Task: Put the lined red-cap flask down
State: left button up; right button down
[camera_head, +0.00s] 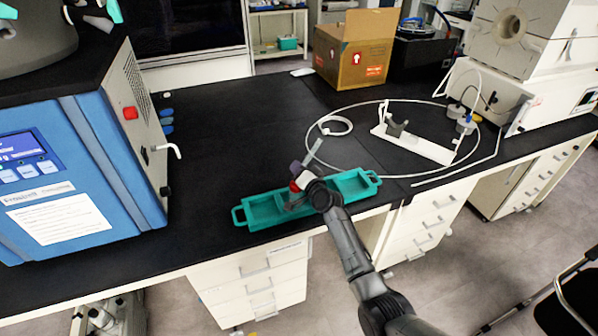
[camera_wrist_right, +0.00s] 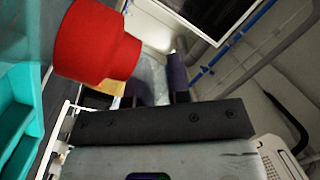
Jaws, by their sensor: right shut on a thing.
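The red-cap flask is in my right gripper (camera_head: 303,180). In the head view only its small red cap (camera_head: 295,186) shows clearly beside the fingers, over the teal tray. In the right wrist view the red cap (camera_wrist_right: 97,42) is large at upper left, and a pale part of the flask (camera_wrist_right: 152,78) lies between the two dark fingers. My right gripper is shut on it. The teal tray (camera_head: 245,212) lies at the bench's front edge, and its edge shows at the left of the wrist view (camera_wrist_right: 18,112). I cannot tell whether the flask touches the tray. My left gripper is not in view.
A blue freeze dryer (camera_head: 105,150) stands at left. A white stand (camera_head: 425,146) inside a loop of tubing is at right. A cardboard box (camera_head: 352,50) is at the back. The black bench (camera_head: 235,130) is clear between the dryer and the tubing.

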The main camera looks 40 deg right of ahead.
jog(key=shift+f, duration=0.1)
jog(key=c, duration=1.1)
grip_release()
jog(key=shift+o, duration=0.2)
